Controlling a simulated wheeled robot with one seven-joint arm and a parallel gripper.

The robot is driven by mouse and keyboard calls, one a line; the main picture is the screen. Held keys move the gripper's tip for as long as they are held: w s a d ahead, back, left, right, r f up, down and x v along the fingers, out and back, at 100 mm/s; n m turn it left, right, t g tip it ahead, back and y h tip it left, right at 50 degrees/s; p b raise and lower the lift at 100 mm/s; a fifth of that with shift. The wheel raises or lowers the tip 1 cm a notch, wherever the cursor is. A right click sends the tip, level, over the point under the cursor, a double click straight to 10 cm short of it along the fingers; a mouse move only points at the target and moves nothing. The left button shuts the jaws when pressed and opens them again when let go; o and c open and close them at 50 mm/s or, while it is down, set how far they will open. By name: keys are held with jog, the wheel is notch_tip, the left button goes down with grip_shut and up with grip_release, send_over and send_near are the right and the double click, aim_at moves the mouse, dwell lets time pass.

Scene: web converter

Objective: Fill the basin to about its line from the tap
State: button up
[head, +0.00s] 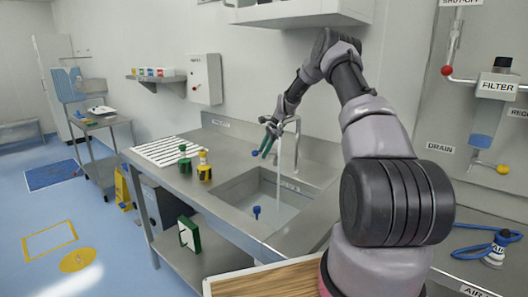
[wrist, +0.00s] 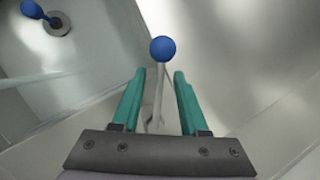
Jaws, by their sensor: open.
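The steel basin (head: 228,201) is sunk into the counter, and a thin pale stream (head: 279,170) falls into it from the tap (head: 297,135). Its floor looks pale and wet; I cannot make out the water level or a fill line. A blue-handled plug (head: 257,211) stands in the basin and also shows in the wrist view (wrist: 35,10). My gripper (head: 265,150), with green fingers, is open beside the tap. In the wrist view, the tap lever's blue knob (wrist: 162,48) is centred just beyond the tips of my gripper (wrist: 160,72), its stem between the fingers.
A green bottle (head: 185,163) and a yellow bottle (head: 204,172) stand on the counter left of the basin, near a slatted white drainer (head: 165,150). A wall shelf (head: 300,15) hangs above. A wooden board (head: 262,280) lies in front; filter piping (head: 497,88) is at right.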

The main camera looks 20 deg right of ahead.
grip_shut()
dwell(1.3)
